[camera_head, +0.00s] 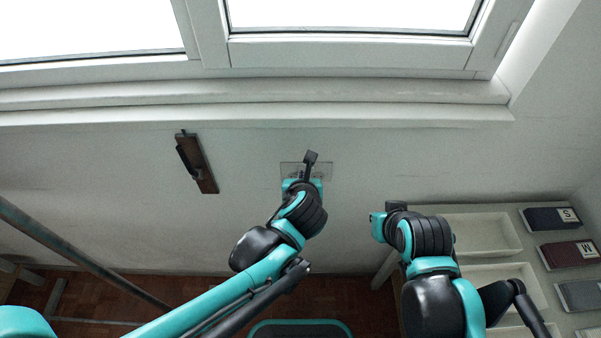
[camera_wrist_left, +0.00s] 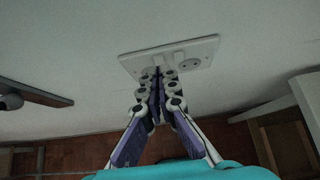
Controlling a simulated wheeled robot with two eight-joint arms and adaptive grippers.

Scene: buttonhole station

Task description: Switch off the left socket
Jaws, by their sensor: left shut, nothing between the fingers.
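A pale double socket plate (camera_head: 325,170) is on the wall below the window, and it shows larger in the left wrist view (camera_wrist_left: 205,47). In the head view the left gripper (camera_head: 310,158) covers the plate's middle. My right gripper (camera_head: 394,208) is at the right, away from the plate; its fingers are unclear.
A brown wooden piece with a dark handle (camera_head: 204,176) is on the wall left of the plate. A window sill (camera_head: 250,115) runs above. White trays (camera_head: 482,236) and lettered dark boxes (camera_head: 551,218) are on a unit at the right.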

